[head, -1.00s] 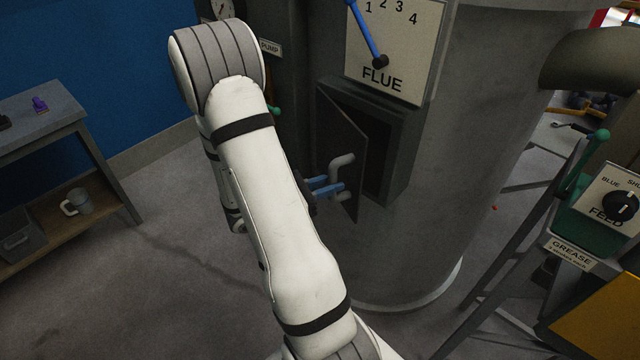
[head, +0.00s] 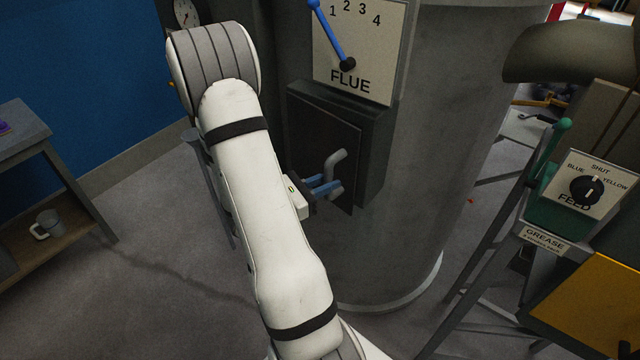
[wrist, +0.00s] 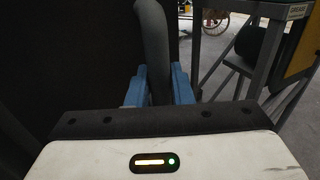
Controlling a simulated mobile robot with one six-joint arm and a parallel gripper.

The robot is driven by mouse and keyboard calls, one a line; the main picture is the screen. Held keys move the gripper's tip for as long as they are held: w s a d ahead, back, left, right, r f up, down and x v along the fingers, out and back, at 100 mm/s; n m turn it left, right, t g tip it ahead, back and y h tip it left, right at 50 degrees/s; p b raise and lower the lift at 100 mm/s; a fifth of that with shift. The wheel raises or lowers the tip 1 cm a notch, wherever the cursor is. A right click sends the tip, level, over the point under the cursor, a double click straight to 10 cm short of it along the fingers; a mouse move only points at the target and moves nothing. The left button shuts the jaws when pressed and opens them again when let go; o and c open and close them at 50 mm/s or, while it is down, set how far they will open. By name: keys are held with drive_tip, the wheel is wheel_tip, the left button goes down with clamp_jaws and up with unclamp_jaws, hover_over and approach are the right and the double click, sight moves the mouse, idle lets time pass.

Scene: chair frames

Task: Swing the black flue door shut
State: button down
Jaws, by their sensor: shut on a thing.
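The black flue door (head: 318,125) is on the dark box below the FLUE plate, on the front of the big grey cylinder. It stands nearly flush with the box; whether a small gap is left at its edge I cannot tell. Its grey bent handle (head: 336,167) sticks out toward me. My gripper (head: 325,187) has its blue fingers shut on the handle. In the wrist view the blue fingers (wrist: 158,85) stand on both sides of the handle (wrist: 153,45), with the dark door (wrist: 65,50) to the left.
A FLUE plate (head: 362,50) with a blue lever (head: 331,35) is above the box. A stand with a FEED dial (head: 586,191) and a yellow panel is at the right. A workbench (head: 20,135) with a mug is at the left. Grey floor lies open between bench and cylinder.

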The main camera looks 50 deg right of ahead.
drive_tip(key=shift+s, duration=0.1)
drive_tip(key=shift+x, duration=1.5)
drive_tip(key=c, duration=1.2)
unclamp_jaws()
drive_tip(key=b+v, duration=0.2)
drive_tip(key=v, duration=0.5)
drive_tip(key=shift+w+a, duration=0.3)
drive_tip(key=shift+a, duration=0.05)
